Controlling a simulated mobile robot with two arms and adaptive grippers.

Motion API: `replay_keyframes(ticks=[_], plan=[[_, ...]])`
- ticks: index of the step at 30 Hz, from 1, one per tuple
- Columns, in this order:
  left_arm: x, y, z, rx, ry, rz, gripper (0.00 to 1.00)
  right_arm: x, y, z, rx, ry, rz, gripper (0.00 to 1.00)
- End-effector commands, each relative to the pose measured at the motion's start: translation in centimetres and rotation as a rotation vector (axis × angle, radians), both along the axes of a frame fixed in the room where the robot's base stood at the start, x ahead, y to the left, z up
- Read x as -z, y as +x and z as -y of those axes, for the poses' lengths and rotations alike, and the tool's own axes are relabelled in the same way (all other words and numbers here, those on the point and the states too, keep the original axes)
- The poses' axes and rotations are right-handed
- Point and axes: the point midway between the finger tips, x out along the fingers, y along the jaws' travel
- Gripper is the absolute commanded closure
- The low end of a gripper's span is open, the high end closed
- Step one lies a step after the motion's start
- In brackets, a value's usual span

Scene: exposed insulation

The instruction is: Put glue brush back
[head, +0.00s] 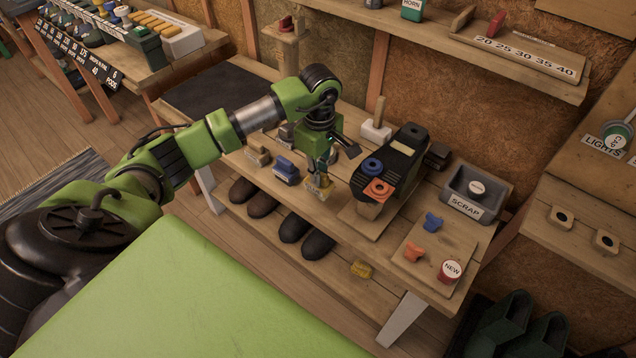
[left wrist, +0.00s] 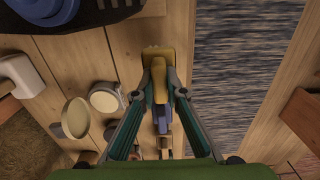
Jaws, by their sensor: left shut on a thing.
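My left gripper (head: 322,172) points down above the front edge of the wooden bench (head: 340,222). It is shut on a yellowish brush-like thing (head: 318,187), which looks like the glue brush. In the left wrist view this thing (left wrist: 158,58) has a tan, wide end and sits between the closed fingertips (left wrist: 160,80). I cannot tell whether it touches the bench. A blue brush (head: 286,170) and a tan brush (head: 258,157) stand on the bench left of the gripper. My right gripper is not in view.
A grey SCRAP bin (head: 470,200) stands farther right. Round tins (left wrist: 76,115) show in the wrist view.

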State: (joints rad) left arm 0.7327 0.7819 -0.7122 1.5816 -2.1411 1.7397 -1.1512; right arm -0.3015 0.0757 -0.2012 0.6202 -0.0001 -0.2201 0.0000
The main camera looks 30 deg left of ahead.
Motion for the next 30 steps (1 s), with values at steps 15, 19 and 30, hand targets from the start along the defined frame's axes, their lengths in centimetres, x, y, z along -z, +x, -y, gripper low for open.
replay_keyframes(ticks=[15,19,30], plan=[[3.9,0.5,-0.6,0.001,0.0,0.002,1.0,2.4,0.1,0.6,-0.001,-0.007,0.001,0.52],[4.0,0.5,-0.6,0.001,0.0,0.001,1.0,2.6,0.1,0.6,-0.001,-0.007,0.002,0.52],[4.3,0.5,-0.6,0.001,0.0,-0.001,0.71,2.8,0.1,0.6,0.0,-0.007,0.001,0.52]])
